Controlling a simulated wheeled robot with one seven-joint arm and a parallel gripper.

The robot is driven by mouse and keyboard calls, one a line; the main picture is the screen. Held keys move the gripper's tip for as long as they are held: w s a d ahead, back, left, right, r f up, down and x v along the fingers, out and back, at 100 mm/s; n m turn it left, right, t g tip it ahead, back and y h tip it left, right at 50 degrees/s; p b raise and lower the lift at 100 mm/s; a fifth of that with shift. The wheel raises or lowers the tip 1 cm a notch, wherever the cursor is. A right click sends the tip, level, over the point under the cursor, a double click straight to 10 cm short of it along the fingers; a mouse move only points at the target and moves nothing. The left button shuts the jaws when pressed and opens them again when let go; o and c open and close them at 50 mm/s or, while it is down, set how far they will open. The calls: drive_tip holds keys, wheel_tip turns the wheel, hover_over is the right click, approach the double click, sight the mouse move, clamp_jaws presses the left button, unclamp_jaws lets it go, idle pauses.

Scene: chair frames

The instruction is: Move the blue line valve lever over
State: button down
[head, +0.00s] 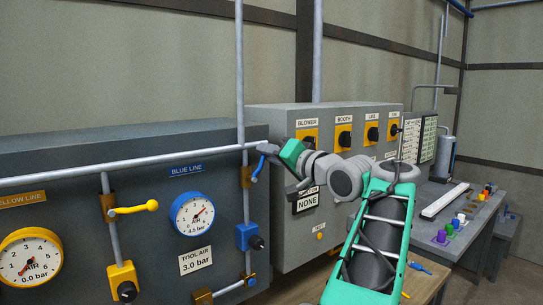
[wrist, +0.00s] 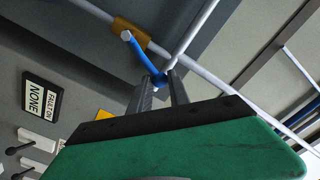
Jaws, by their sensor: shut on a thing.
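In the wrist view the lever (wrist: 146,62) runs from the brass body (wrist: 130,34) to between my fingertips. My gripper (head: 267,149), with a green body, is shut on the lever's free end; its two dark fingers show in the wrist view (wrist: 162,84). In the head view the fingertips are partly hidden.
A yellow lever (head: 136,209) points sideways from its own pipe at left. A horizontal pipe (head: 130,163) passes close by my gripper. The blue gauge (head: 192,214) and yellow gauge (head: 29,257) sit on the panel. A switch box (head: 325,118) stands behind my arm.

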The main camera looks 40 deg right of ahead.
drive_tip(key=shift+a, duration=0.1)
drive_tip(key=c, duration=2.2)
unclamp_jaws()
drive_tip(key=shift+w+a+r+b, duration=0.1)
drive_tip(key=shift+a+r+b, duration=0.1)
drive_tip(key=shift+a, duration=0.35)
drive_tip(key=shift+w+a+r+b, duration=0.1)
drive_tip(key=shift+a+b, duration=0.1)
drive_tip(key=shift+a, duration=0.3)
drive_tip(key=c, duration=1.1)
unclamp_jaws()
drive_tip(key=shift+s, duration=0.1)
